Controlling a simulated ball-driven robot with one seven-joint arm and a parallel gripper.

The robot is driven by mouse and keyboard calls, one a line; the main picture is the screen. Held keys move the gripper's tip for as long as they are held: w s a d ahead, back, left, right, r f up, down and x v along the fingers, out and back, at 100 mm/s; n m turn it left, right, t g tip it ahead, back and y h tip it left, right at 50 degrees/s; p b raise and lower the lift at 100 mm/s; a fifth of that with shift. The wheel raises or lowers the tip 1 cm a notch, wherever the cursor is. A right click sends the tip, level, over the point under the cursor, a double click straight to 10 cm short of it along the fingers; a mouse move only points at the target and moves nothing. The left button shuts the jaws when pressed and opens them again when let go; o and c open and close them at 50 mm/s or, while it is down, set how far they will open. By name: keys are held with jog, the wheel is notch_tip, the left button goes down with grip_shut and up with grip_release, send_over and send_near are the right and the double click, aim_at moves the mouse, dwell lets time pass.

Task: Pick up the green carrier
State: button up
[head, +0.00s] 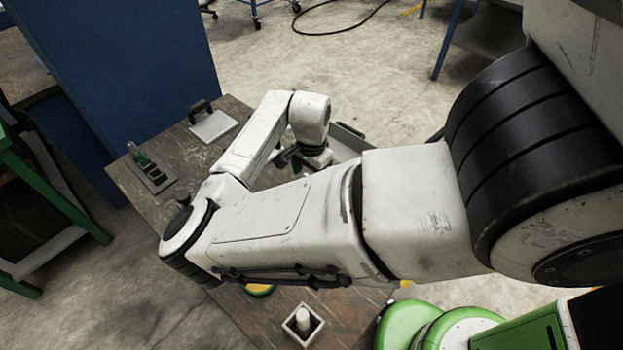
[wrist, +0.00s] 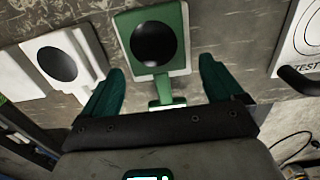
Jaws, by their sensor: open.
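The green carrier (wrist: 178,52) shows at the top middle of the wrist view, a flat plate with a large black round on it. My gripper (wrist: 160,68) is open, with its two dark teal fingers apart and the near end of the carrier between their directions. I cannot tell how far above the carrier the fingertips are. In the head view my gripper (head: 299,160) is partly hidden by my own arm, and I cannot make out the green carrier there.
A white carrier (wrist: 82,43) with a black round lies left of the green one. A white board with a black handle (wrist: 297,78) is at the right. On the table (head: 240,108) stand a slotted tray (head: 158,181) and a white square holder (head: 290,325).

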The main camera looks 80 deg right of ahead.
jog(key=shift+f, duration=0.1)
jog(key=shift+c, duration=0.3)
jog(key=c, duration=1.1)
jog(key=shift+c, duration=0.2)
